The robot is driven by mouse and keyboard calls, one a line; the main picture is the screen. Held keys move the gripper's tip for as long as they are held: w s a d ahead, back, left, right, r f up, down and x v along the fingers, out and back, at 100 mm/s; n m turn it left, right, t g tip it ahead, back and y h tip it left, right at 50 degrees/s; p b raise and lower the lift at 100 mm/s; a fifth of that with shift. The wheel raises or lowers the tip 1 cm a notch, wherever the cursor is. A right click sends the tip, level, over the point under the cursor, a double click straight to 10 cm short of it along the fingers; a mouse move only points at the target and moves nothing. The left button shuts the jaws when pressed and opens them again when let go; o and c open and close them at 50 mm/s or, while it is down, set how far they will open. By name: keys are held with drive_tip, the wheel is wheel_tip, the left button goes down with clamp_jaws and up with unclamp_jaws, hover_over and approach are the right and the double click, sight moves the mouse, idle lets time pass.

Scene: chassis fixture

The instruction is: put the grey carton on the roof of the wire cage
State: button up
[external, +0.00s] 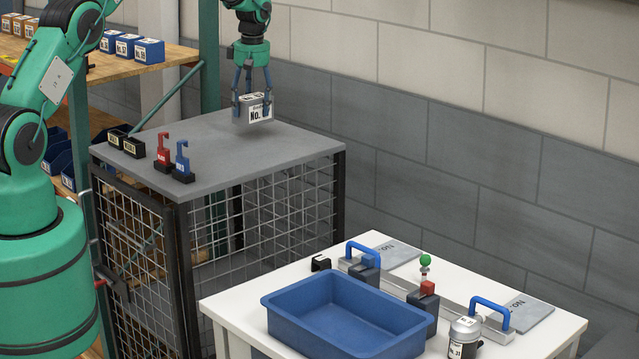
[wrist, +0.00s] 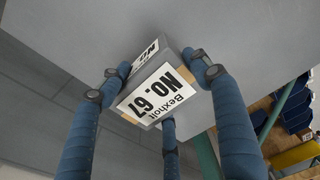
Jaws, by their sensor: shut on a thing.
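The grey carton (external: 243,110) has white labels; in the wrist view the carton (wrist: 158,88) shows "Bexholt NO. 67". My gripper (external: 252,106) is shut on it, with blue fingers around its sides in the wrist view (wrist: 155,85). The carton is over the back part of the wire cage's flat grey roof (external: 215,150). It appears slightly above the roof, with a soft shadow below; I cannot tell the exact gap. The cage has dark posts and mesh sides.
On the roof's left part stand two black blocks (external: 133,148), a red hook piece (external: 163,153) and a blue hook piece (external: 182,163). The roof's middle and right are clear. A white table (external: 232,302) with a blue tray (external: 345,318) stands front right. Shelving is behind left.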

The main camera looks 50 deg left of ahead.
sight(250, 115)
drive_tip(key=shift+f, duration=0.1)
drive_tip(key=shift+f+p, duration=0.5)
drive_tip(key=shift+f, duration=1.1)
drive_tip(key=o, duration=1.6)
drive_tip(key=shift+f, duration=0.1)
drive_tip(key=r, duration=0.4)
drive_tip(key=r+b, duration=0.1)
drive_tip(key=r, duration=0.3)
drive_tip(key=d+r+b, duration=0.1)
drive_tip(key=r, duration=0.3)
